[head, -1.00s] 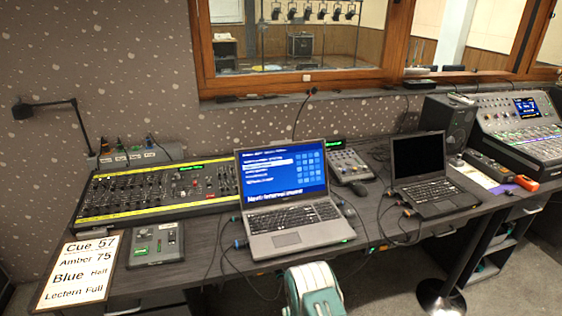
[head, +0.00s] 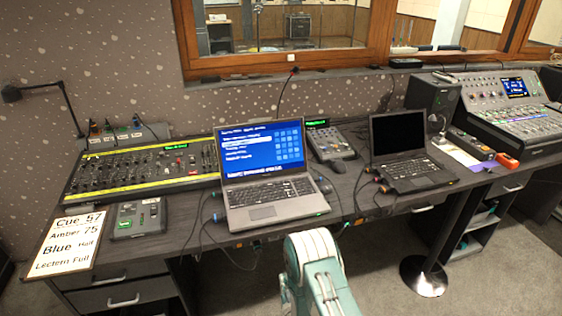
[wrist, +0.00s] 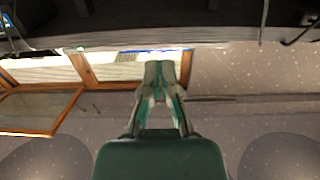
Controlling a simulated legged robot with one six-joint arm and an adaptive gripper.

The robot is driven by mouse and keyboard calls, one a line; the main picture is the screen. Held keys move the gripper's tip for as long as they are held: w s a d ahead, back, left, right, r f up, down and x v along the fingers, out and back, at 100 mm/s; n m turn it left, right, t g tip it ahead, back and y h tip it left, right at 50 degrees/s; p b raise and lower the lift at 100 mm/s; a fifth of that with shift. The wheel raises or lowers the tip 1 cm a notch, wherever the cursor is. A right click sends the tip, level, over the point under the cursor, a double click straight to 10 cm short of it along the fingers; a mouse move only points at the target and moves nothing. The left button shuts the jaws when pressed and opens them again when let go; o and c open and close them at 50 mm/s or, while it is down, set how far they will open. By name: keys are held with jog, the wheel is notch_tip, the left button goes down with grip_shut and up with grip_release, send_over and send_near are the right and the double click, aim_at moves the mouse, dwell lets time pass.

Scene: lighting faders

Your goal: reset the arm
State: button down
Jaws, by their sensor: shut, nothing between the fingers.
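My gripper (wrist: 160,80) shows in the wrist view, green and grey, with its fingers together and nothing between them. That view is upside down, with the window frame beyond the fingers and a dark desk edge along the top. In the head view my teal arm (head: 312,262) rises at the bottom middle, in front of the desk; the gripper itself cannot be made out there. The lighting desk (head: 145,168) with rows of faders stands at the desk's left. A small fader box (head: 138,217) sits in front of it.
An open laptop (head: 265,180) stands mid-desk, with a small mixer (head: 328,142) behind it and a second laptop (head: 405,155) to the right. A cue sign (head: 65,245) lies at the left. A big console (head: 512,112) is at the right. Cables hang over the front edge.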

jog(key=w+d+r+g+h, duration=0.1)
jog(key=w+d+r, duration=0.15)
jog(key=r, duration=0.55)
jog(key=w+d+r+g+h, duration=0.15)
jog(key=w+r, duration=0.25)
jog(key=r, duration=0.4)
jog(key=s+d+r+m+g, duration=0.1)
jog(key=s+d+r+g, duration=0.15)
jog(key=r, duration=0.45)
jog(key=s+d+r+m+g, duration=0.1)
jog(key=s+r, duration=0.2)
jog(key=r, duration=0.4)
jog(key=s+d+r+g, duration=0.2)
jog(key=s+r, duration=0.1)
jog(key=s, duration=0.7)
jog(key=s+d+r+g+h, duration=0.1)
jog(key=s+r, duration=0.3)
jog(key=s, duration=0.6)
jog(key=s+d+r+m+g+h, duration=0.1)
jog(key=s+d+r+g, duration=0.1)
jog(key=s, duration=0.8)
notch_tip(320, 180, up, 2)
jog(key=shift+s+d+r+g, duration=0.1)
jog(key=shift+s+d+g, duration=0.3)
jog(key=shift+d, duration=0.5)
